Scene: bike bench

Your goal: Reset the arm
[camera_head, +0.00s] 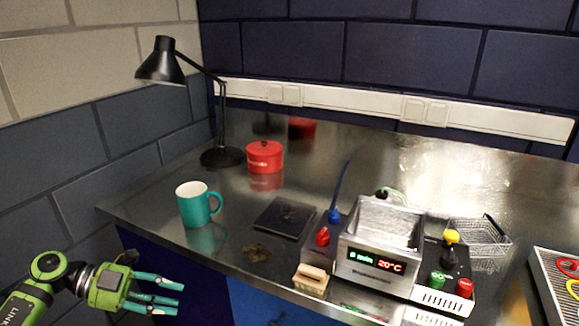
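My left gripper (170,296) is at the lower left, in front of the bench's front edge and below the level of the worktop. Its teal fingers point right and stand apart, with nothing between them. The green wrist and part of the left arm show behind it. My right gripper is not in this view.
The metal worktop (190,256) holds a teal mug (194,206), a black lamp (222,156), a red lidded pot (265,157), a dark flat plate (285,217), a steel bath unit (375,262) reading 20 °C, and a wire basket (480,236). A tray (543,283) is at right.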

